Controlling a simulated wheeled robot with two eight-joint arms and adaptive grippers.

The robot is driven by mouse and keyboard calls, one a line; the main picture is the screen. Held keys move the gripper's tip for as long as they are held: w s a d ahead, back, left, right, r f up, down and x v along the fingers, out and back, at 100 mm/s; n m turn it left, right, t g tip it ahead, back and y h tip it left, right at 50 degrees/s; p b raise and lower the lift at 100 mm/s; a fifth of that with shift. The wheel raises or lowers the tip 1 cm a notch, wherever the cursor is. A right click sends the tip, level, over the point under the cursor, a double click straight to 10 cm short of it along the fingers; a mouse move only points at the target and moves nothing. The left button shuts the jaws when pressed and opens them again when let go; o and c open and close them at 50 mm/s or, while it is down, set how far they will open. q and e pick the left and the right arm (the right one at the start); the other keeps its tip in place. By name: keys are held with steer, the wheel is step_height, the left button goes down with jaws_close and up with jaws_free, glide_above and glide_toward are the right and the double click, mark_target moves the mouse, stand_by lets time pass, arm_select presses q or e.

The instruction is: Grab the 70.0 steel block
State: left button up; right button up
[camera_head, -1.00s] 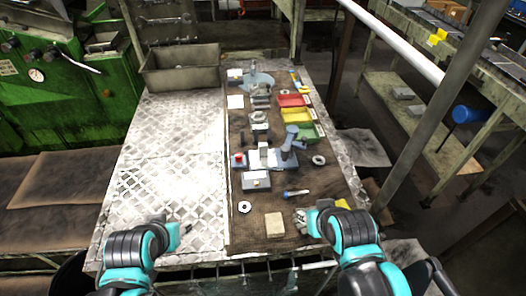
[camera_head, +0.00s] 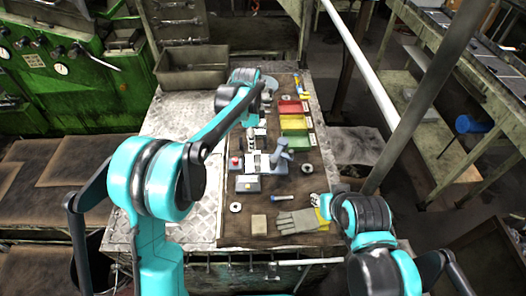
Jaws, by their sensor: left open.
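My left arm reaches from the left over the table to the far part of the brown mat. My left gripper (camera_head: 266,92) is open there, small and partly hidden by its own wrist. Several small grey metal pieces (camera_head: 256,138) lie in a row on the mat just nearer than it. No marking of 70.0 is readable, so I cannot tell which piece is that block; the arm hides part of the row. My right gripper (camera_head: 319,201) is low at the mat's right edge, beside a grey glove; its fingers are too small to read.
Red (camera_head: 290,107) and green (camera_head: 297,142) bins stand on the mat's right side. A grey device (camera_head: 281,158) stands mid-mat. A beige block (camera_head: 259,222) and the glove (camera_head: 297,221) lie near the front. A metal trough (camera_head: 192,68) is at the back left. The left metal plate is mostly bare.

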mark_target(257, 152)
arm_select(q)
steer(key=shift+w+d+f+m, duration=0.25)
steer(key=shift+d+f, duration=0.05)
steer(key=shift+d, duration=0.15)
steer(key=shift+w+d+f+m, duration=0.2)
steer(key=shift+d+f+m, duration=0.1)
steer(key=shift+d, duration=0.1)
step_height(257, 152, down, 8)
steer(key=shift+w+d+r, duration=0.1)
jaws_close()
